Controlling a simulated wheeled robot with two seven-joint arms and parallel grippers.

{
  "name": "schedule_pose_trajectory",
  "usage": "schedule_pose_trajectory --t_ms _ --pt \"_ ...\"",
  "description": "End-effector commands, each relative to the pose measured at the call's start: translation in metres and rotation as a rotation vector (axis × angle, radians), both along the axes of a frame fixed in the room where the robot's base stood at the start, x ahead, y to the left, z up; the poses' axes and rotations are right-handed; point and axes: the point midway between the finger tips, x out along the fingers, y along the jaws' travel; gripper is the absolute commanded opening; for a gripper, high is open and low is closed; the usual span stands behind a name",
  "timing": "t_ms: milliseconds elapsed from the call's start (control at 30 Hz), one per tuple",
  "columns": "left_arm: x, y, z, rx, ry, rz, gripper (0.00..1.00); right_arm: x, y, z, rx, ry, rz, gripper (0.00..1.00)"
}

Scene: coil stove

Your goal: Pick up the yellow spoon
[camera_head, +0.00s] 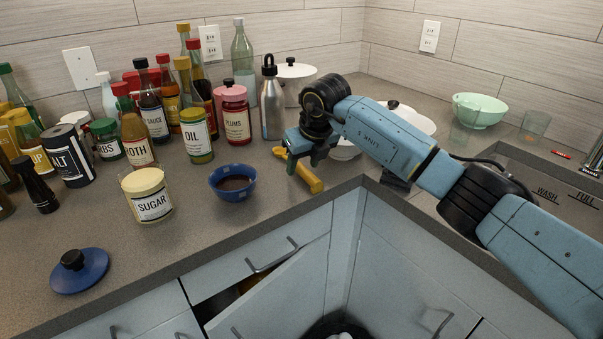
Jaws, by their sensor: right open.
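The yellow spoon (309,178) lies near the counter's inner corner, to the right of the blue bowl. Its thick handle shows, and a smaller yellow part (280,152) shows on the far side of my gripper. My right gripper (297,163) points down over the spoon's middle and hides that part. Its jaws are open. I cannot tell whether the fingers touch the spoon. My left gripper is not in view.
A blue bowl (233,183) of dark liquid and a sugar jar (147,195) stand left of the spoon. A steel bottle (272,105) stands just behind. Several bottles crowd the back left. A blue lid (79,272) lies front left. A drawer (262,262) is below.

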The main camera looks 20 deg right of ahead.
Motion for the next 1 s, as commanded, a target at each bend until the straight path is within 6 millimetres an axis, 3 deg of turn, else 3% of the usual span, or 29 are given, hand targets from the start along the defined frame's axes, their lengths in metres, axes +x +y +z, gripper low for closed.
schedule_pose_trajectory --t_ms 333,700,1000 --pt "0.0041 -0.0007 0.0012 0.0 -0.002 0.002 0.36 0.0038 0.0011 -0.0089 0.001 -0.002 0.0 0.48" --pt "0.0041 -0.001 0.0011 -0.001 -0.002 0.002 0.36 0.0037 0.001 -0.0086 0.001 -0.002 0.0 0.0" --pt "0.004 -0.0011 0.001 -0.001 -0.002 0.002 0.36 0.0038 0.001 -0.0081 0.001 -0.002 0.0 0.0"
